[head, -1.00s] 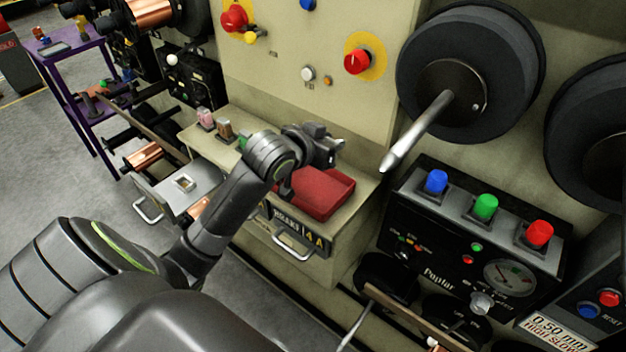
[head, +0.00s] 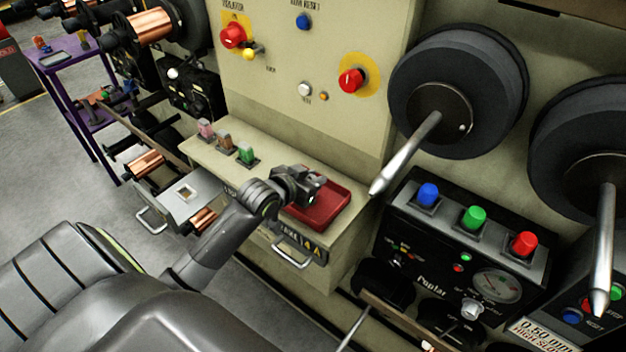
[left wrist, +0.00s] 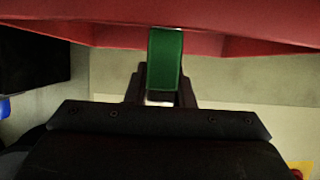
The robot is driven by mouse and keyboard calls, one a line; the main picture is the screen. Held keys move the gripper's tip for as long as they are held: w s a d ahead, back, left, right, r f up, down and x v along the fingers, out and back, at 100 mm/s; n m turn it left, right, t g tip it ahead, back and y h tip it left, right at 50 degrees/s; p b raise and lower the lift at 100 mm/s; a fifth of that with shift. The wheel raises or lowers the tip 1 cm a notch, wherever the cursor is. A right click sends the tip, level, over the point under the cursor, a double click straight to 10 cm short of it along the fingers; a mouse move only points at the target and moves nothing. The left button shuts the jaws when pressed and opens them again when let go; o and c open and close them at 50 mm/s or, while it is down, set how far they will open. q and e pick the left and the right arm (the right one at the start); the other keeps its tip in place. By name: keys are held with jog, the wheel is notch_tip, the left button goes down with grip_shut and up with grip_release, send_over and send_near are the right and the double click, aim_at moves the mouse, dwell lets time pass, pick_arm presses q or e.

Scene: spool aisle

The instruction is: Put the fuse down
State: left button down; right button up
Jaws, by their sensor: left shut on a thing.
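A red tray (head: 322,213) sits on the beige ledge at the machine's front. My left gripper (head: 314,184) is over the tray's back left part in the head view. In the left wrist view the left gripper (left wrist: 162,92) is shut on a green fuse (left wrist: 165,58), which stands out between the fingertips. Red tray walls (left wrist: 110,34) fill the top of that view, close to the fuse's end. I cannot tell whether the fuse touches the tray. My right gripper is not in view.
An open drawer (head: 180,204) juts out at left. A pointed spindle (head: 405,155) sticks out to the right, above a black button panel (head: 440,245).

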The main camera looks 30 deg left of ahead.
pick_arm(q)
jog(key=shift+f, duration=0.45)
jog(key=shift+f, duration=0.1)
jog(key=c, duration=1.3)
grip_release()
jog(key=shift+o, duration=0.2)
jog(key=shift+s, duration=0.1)
jog(key=d+v, duration=0.1)
jog(key=v, duration=1.1)
jog(key=shift+a, duration=0.4)
